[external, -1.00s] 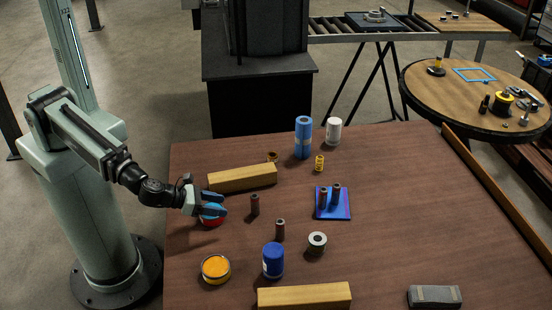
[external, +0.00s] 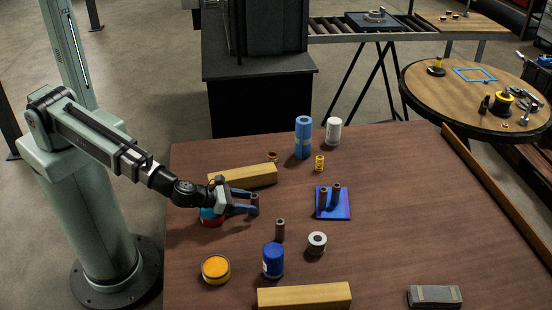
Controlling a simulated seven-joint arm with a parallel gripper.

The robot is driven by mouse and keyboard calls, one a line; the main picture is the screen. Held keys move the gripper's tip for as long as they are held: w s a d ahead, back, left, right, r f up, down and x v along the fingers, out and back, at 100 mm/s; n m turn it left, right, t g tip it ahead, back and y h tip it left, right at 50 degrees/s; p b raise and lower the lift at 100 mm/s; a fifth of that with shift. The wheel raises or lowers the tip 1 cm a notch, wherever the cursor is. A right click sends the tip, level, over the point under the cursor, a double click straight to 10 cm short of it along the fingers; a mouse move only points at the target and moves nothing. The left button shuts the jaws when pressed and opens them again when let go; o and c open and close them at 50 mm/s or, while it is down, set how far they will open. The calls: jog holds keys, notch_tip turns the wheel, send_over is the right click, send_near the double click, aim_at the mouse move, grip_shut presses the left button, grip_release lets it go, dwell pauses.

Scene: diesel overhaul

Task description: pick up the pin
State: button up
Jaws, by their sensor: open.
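My gripper (external: 250,203) is open, low over the brown table, with its blue fingers pointing right. A dark brown pin (external: 255,201) stands upright at the fingertips. It appears to be between them, partly hidden, and I cannot tell whether they touch it. A second similar pin (external: 280,231) stands in front and to the right, clear of the gripper. Two more brown pins (external: 336,192) stand on a blue and purple plate (external: 333,212) further right.
The table's right side is mostly clear.

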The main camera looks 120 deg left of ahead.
jog(key=x, duration=0.5)
jog(key=shift+w+a+f, duration=0.1)
grip_shut()
dwell(0.4)
